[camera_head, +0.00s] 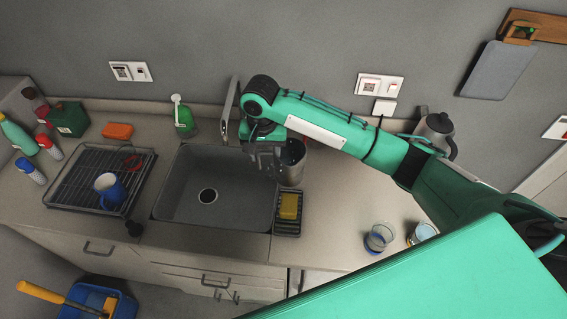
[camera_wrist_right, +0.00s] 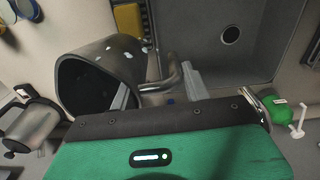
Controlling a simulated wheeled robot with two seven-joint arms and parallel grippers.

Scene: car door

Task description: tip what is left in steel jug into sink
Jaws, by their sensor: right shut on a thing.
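The steel jug (camera_head: 291,163) is held at the right rim of the sink (camera_head: 180,211), in front of the back wall. My right gripper (camera_head: 267,158) is shut on its handle, on the jug's left side. In the right wrist view the jug (camera_wrist_right: 128,55) shows its dark open mouth, and its handle (camera_wrist_right: 176,76) lies between the fingers of the gripper (camera_wrist_right: 160,92). What is inside the jug is too dark to tell. The sink basin looks empty, with its round drain (camera_head: 208,196) clear. My left gripper is not in view.
A yellow sponge (camera_head: 289,206) sits in a dark holder just below the jug. The faucet (camera_head: 230,105) stands behind the sink. A dish rack (camera_head: 75,194) with a blue mug (camera_head: 108,186) is at left. A kettle (camera_head: 437,130) and two glasses (camera_head: 379,238) stand at right.

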